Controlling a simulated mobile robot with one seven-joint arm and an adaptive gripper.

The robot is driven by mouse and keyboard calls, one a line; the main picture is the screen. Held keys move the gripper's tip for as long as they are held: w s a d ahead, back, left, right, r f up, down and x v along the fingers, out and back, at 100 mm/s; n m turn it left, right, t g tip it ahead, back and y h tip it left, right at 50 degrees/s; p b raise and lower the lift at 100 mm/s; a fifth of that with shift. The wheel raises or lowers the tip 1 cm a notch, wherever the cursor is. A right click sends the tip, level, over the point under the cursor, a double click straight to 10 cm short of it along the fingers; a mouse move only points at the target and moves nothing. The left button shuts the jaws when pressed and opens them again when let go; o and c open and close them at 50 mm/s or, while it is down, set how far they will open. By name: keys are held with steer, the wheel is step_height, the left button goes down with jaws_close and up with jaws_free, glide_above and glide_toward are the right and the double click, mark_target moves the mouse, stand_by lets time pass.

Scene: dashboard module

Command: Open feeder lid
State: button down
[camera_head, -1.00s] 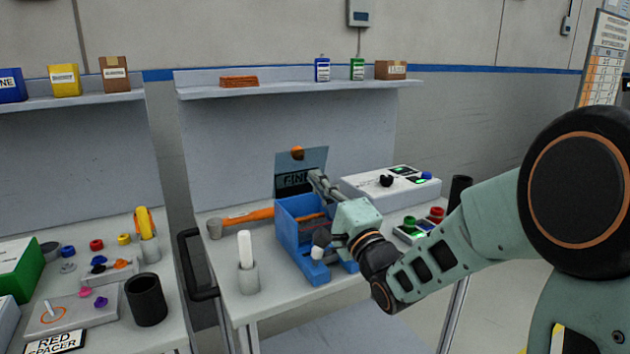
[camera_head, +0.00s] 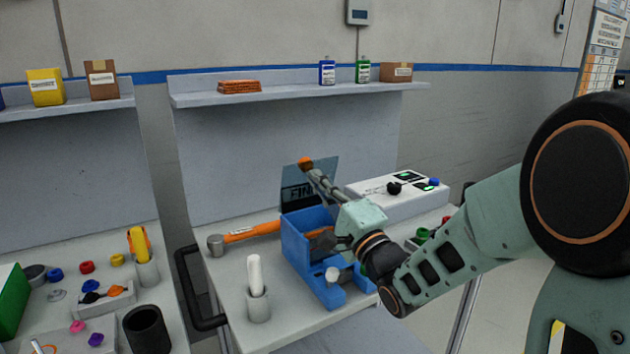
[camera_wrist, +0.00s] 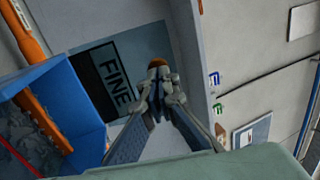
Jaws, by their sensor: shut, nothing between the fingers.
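The blue feeder box (camera_head: 302,254) stands on the right bench. Its clear lid (camera_head: 325,172) with the dark FINE label stands raised at the back of the box. An orange knob (camera_head: 304,162) is at the lid's top edge. My gripper (camera_head: 309,171) is shut and empty, its tips right at the knob. In the wrist view the fingertips (camera_wrist: 157,72) meet in front of the lid (camera_wrist: 145,48), with the brown-orange knob (camera_wrist: 157,62) just beyond them. Whether the tips touch the knob I cannot tell. My wrist hides part of the box.
An orange-handled hammer (camera_head: 250,232) lies left of the box. A holder with a white stick (camera_head: 258,300) stands at the bench's front left. A white control box (camera_head: 385,200) is right of the lid. A shelf (camera_head: 290,95) runs behind.

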mark_target(310, 167)
steer(key=shift+w+a+r, duration=0.1)
steer(key=shift+w+a, duration=0.05)
stand_by(0.5)
steer(key=shift+w+a+r+p, duration=0.15)
steer(key=shift+r+p, duration=0.3)
steer(key=shift+p, duration=0.7)
steer(key=g+p, duration=0.1)
steer(key=p, duration=0.2)
steer(key=w+a+r+g+h+p, duration=0.1)
steer(key=p, duration=0.2)
steer(key=shift+w, duration=0.3)
steer(key=shift+w+a+g+h+p, duration=0.2)
steer(key=shift+w+g+h+p, duration=0.15)
steer(key=shift+p, duration=0.6)
steer(key=shift+w+a+f, duration=0.1)
steer(key=shift+w+a, duration=0.2)
steer(key=shift+w, duration=0.15)
steer(key=shift+s, duration=0.1)
